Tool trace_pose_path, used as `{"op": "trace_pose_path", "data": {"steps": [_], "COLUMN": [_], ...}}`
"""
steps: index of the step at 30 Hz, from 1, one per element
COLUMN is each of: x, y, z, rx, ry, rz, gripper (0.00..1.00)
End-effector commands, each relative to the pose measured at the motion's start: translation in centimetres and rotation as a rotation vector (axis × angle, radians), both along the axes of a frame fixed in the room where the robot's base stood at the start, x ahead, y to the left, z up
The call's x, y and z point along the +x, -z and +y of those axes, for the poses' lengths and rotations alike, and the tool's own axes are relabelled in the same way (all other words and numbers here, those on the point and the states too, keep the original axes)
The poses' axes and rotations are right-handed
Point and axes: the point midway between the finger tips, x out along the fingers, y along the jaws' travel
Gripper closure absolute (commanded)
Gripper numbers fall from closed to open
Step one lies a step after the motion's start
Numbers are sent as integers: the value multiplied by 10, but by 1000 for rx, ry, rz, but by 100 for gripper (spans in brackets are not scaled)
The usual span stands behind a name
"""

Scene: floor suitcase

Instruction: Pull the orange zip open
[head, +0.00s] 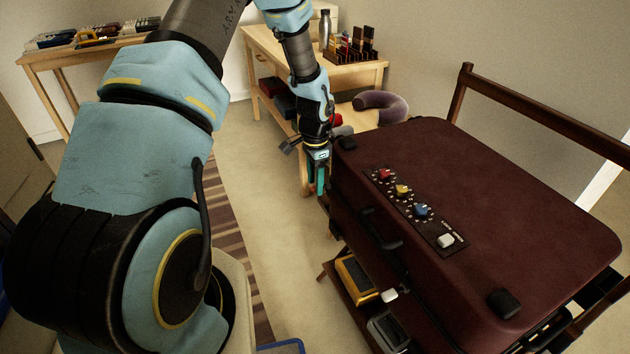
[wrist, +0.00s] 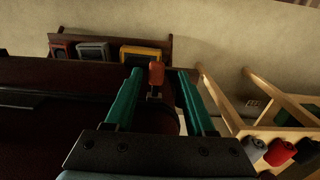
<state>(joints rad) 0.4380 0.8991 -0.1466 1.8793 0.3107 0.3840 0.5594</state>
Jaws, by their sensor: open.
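The maroon suitcase (head: 500,215) lies flat on a dark wooden rack; its dark side fills the left of the wrist view (wrist: 40,125). The orange zip pull (wrist: 157,74) is a small red-orange tab at the suitcase's corner in the wrist view. I cannot make it out in the head view. My gripper (head: 322,184) points down beside the suitcase's far left corner. In the wrist view, its teal fingers (wrist: 159,80) are open, with the tab showing between their tips. I cannot tell whether either finger touches it.
Colored dials and a white switch sit on the lid panel (head: 412,210). A white tab (head: 389,295) is on the suitcase's front side. Cases (head: 355,278) lie on the rack's lower shelf. A wooden bench (head: 350,75) stands behind my gripper.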

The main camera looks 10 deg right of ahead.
Motion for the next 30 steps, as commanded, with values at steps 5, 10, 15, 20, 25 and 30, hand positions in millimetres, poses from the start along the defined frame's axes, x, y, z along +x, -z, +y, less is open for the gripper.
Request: {"op": "trace_pose_path", "data": {"steps": [5, 10, 15, 20, 25, 30], "x": [2, 1, 1, 1, 1, 1], "y": [-23, -57, -87, -102, -107, -107], "z": [0, 0, 0, 0, 0, 0], "rx": [-2, -2, -2, -1, -2, -1], "ry": [-1, -1, 0, -1, -1, -1], "rz": [-4, -4, -5, -3, -2, -2], "gripper": [45, 45, 45, 45, 45, 45]}}
